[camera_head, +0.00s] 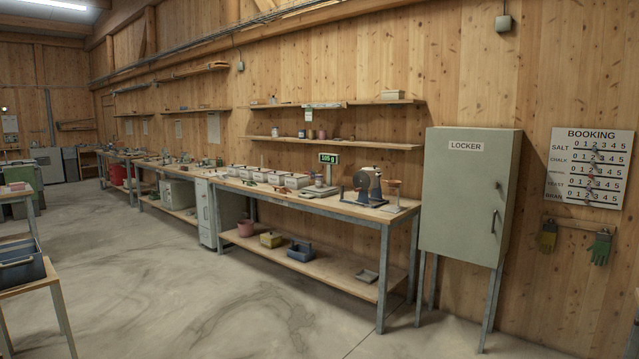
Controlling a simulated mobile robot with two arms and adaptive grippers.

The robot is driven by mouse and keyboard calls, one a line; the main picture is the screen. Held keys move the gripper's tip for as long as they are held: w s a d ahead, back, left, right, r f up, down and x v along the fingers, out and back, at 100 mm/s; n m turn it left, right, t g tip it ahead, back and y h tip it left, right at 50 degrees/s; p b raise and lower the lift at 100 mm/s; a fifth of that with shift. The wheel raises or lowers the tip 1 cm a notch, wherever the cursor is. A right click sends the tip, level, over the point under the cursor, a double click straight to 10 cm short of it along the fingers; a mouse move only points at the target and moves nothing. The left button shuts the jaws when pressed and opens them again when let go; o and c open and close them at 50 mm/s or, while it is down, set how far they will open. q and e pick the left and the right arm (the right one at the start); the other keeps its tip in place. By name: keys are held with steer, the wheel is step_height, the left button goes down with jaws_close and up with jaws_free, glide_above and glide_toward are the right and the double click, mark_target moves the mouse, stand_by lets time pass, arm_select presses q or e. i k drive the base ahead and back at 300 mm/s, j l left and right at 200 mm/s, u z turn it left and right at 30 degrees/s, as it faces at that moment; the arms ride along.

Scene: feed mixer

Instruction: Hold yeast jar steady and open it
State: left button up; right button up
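Neither of my grippers shows in the head view. No jar can be read as the yeast jar from here. A few small jar-like containers (321,134) stand on the lower wall shelf above the workbench, too small to tell their labels or lids. Small items also stand on the upper shelf.
A booking board (590,168) hangs further right. The floor (200,290) is clear.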

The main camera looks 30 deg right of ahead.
mark_target(318, 182)
steer(key=i+l+z, duration=0.35)
steer(key=i, duration=0.75)
steer(key=i+z, duration=0.35)
steer(key=i, duration=0.75)
